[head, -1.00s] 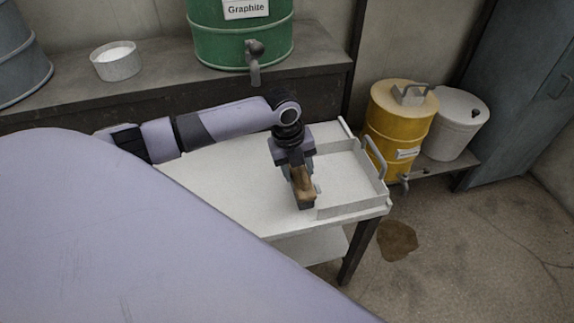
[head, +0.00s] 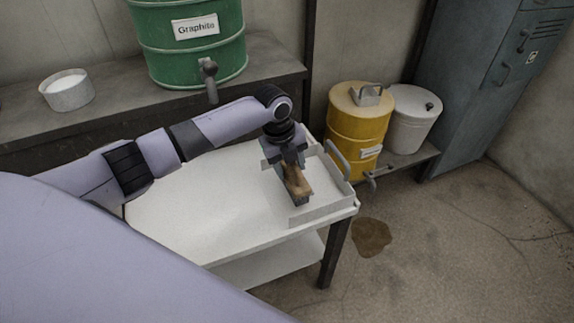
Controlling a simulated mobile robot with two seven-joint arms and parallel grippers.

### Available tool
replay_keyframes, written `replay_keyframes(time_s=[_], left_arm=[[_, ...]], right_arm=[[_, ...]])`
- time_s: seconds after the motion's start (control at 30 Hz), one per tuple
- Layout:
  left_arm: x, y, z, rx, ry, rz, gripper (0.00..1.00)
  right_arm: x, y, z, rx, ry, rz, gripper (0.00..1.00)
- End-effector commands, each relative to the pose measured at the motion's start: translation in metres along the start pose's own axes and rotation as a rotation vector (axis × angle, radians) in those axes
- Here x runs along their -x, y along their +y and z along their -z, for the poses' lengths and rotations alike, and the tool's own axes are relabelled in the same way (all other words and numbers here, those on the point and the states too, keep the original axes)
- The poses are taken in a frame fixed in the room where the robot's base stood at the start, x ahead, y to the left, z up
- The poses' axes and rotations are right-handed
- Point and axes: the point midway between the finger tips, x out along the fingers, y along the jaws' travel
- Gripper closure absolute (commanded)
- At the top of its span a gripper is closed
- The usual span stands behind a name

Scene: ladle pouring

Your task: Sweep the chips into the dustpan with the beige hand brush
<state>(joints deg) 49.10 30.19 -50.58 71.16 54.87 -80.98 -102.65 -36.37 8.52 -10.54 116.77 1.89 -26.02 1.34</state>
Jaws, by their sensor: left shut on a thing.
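My left gripper (head: 287,165) is shut on the beige hand brush (head: 297,184) in the head view. The brush's tan body shows below the fingers, with a dark lower edge. Brush and gripper are over the left part of the dustpan (head: 322,212), a pale tray with low walls at the right end of the white table. I cannot tell whether the brush touches the dustpan. A handle (head: 339,160) stands up at the dustpan's right side. No chips can be made out. My right gripper is not in view.
The white table (head: 190,205) is bare left of the dustpan. Behind it, a dark shelf holds a green Graphite drum (head: 190,55) with a tap and a white-filled bowl (head: 68,90). A yellow drum (head: 357,125) and white bucket (head: 411,120) stand right. A brown stain (head: 371,237) marks the floor.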

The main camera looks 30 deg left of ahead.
Motion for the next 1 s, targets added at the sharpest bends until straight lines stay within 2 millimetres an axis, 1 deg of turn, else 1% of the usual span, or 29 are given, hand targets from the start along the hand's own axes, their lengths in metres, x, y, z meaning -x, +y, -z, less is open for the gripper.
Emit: replay_keyframes(time_s=[0.03,0.17,0.4,0.6,1.0], left_arm=[[0.011,-0.002,0.0,0.0,0.0,0.001,0.87],[0.022,-0.003,0.0,0.0,0.0,0.001,0.87],[0.039,-0.005,0.0,0.0,0.0,0.001,0.87],[0.045,-0.005,0.0,0.0,-0.001,0.001,0.87],[0.045,-0.005,0.0,0.001,0.0,0.001,0.87]], right_arm=[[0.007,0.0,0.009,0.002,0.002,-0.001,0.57],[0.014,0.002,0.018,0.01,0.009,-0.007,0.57],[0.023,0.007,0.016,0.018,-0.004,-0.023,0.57],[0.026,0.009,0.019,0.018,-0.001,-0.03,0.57],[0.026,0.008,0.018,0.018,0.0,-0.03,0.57]])
